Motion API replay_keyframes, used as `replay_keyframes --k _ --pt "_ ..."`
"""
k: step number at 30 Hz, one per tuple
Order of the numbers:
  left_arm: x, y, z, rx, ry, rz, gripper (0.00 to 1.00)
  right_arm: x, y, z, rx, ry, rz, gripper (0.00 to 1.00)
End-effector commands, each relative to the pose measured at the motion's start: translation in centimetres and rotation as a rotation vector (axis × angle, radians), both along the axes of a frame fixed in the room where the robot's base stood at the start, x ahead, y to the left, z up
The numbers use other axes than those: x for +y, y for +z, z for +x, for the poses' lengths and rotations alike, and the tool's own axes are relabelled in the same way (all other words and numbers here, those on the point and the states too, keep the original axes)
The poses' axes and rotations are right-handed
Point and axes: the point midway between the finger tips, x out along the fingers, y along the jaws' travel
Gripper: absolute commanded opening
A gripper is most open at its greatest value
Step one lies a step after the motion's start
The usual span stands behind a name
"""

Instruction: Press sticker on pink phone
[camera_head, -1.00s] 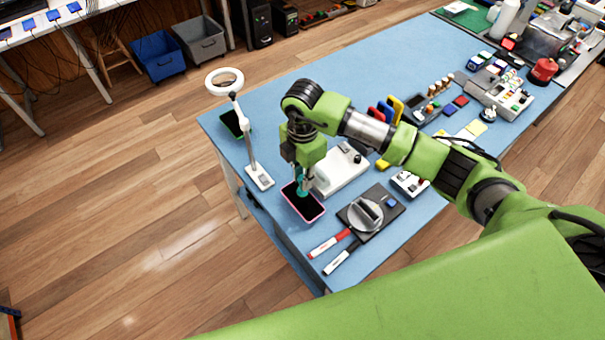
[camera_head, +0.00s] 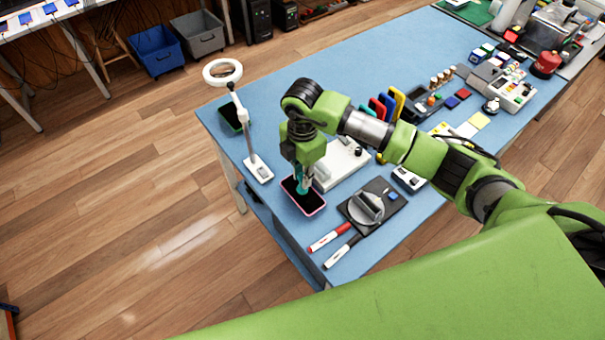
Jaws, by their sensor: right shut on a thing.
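The pink phone (camera_head: 311,203) has a pink rim and a dark screen. It lies on the blue table near its left front edge. My right gripper (camera_head: 304,190) points down at the phone's upper part, its teal fingertips at or just above the screen. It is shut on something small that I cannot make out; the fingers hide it. I cannot tell a sticker apart here. My left gripper is not in view.
A ring lamp (camera_head: 256,166) stands left of the phone, with a green-edged phone (camera_head: 230,117) behind it. A white device (camera_head: 343,160) is close right of my gripper.

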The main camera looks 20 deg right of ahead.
Motion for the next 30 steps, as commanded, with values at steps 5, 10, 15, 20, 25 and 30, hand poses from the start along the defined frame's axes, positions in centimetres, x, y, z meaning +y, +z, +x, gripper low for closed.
replay_keyframes --k 5,10,15,20,25,30 --pt "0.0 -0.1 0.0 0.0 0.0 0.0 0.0 0.0 -0.2 0.0 0.0 0.0 0.0 0.0" --pt "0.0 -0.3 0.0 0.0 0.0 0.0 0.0 0.0 -0.4 0.0 0.0 0.0 0.0 0.0" --pt "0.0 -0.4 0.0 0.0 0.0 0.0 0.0 0.0 -0.6 0.0 0.0 0.0 0.0 0.0" --pt "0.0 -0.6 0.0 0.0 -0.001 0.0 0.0 0.0 -0.8 0.0 0.0 0.0 0.0 0.0" --pt "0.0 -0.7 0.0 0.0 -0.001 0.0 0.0 0.0 -1.0 0.0 0.0 0.0 0.0 0.0" --pt "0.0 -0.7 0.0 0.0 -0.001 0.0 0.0 0.0 -1.0 0.0 0.0 0.0 0.0 0.0"
